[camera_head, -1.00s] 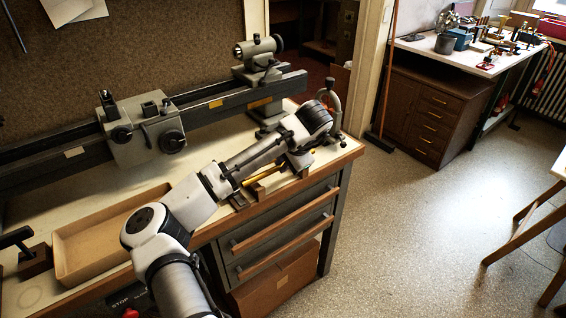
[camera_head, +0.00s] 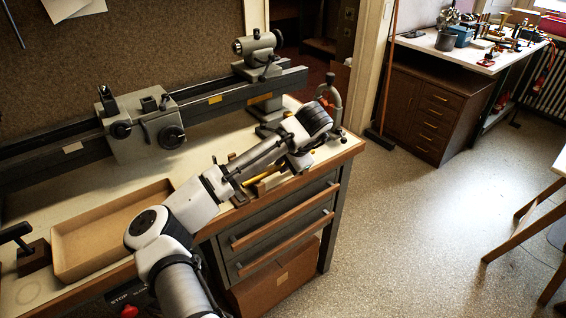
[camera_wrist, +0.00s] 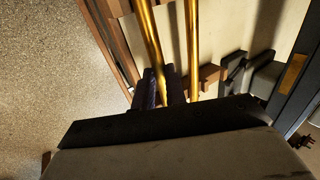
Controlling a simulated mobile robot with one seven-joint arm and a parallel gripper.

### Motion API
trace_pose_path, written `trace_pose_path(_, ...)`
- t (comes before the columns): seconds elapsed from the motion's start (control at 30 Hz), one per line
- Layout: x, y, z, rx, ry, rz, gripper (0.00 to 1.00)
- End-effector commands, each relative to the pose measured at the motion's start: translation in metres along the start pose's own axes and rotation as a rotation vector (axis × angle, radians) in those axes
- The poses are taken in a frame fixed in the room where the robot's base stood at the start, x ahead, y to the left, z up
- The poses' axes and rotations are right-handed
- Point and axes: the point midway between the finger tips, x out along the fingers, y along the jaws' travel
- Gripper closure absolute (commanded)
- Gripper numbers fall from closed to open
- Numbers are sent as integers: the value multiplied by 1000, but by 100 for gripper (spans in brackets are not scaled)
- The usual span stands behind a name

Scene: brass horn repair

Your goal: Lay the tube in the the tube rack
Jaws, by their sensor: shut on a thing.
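My gripper (camera_wrist: 158,88) shows at the bottom of the wrist view, with its two dark fingers shut on a brass tube (camera_wrist: 149,35). A second brass tube (camera_wrist: 193,45) runs beside it on the right, with a gap between them. A brown wooden block (camera_wrist: 209,76), seemingly part of the tube rack, shows by the second tube. In the head view, the tube rack (camera_head: 239,198) is partly hidden by my arm at the bench's front edge. A strip of brass (camera_head: 256,175) shows there. I cannot tell whether the held tube touches the rack.
A grey lathe (camera_head: 150,130) runs along the back of the bench. A shallow tan tray (camera_head: 75,255) lies at the left. Drawers (camera_head: 280,235) lie below the front edge.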

Motion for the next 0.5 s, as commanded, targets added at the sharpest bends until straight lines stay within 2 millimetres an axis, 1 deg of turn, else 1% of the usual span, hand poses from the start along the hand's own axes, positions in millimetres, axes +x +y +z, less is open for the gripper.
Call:
trace_pose_path(0.1,0,0,0,0,0,-1,100)
trace_pose_path(0.13,0,0,0,0,0,-1,86)
trace_pose_path(0.3,0,0,0,0,0,0,64)
trace_pose_path(0.33,0,0,0,0,0,0,62)
trace_pose_path(0.5,0,0,0,0,0,0,62)
